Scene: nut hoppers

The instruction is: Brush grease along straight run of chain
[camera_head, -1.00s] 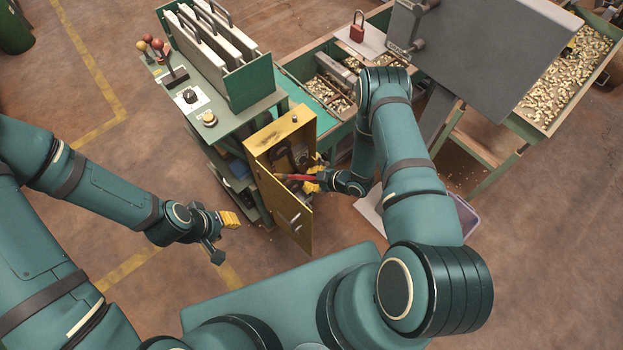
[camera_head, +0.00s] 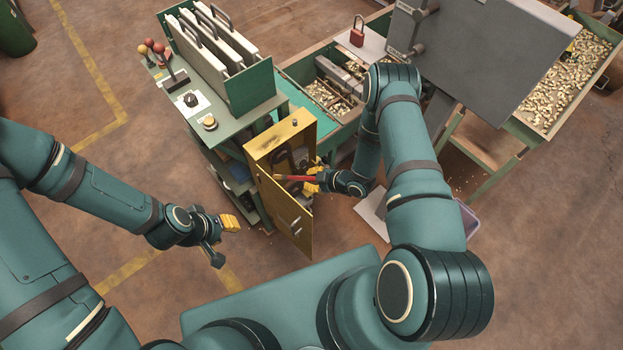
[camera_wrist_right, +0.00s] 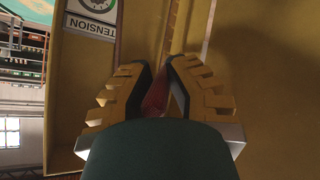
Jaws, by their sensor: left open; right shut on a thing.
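The brush (camera_head: 294,178), with a red handle, is in my right gripper (camera_head: 317,175) at the open yellow housing (camera_head: 262,143). The gripper is shut on it. In the right wrist view a red piece of the brush (camera_wrist_right: 154,97) shows between the yellow fingers; its bristles cannot be made out. Dark round parts (camera_head: 283,163) show inside the housing, partly hidden by the door (camera_head: 287,215). The chain cannot be told clearly in the head view. My left gripper (camera_head: 229,222) is open and empty, left of the door, above the floor.
A green bench (camera_head: 207,123) with knobs and upright plates stands behind and left of the housing. A grey panel (camera_head: 483,55) and a hopper of nuts (camera_head: 565,75) are at the right. A label reading TENSION (camera_wrist_right: 90,24) is in the wrist view.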

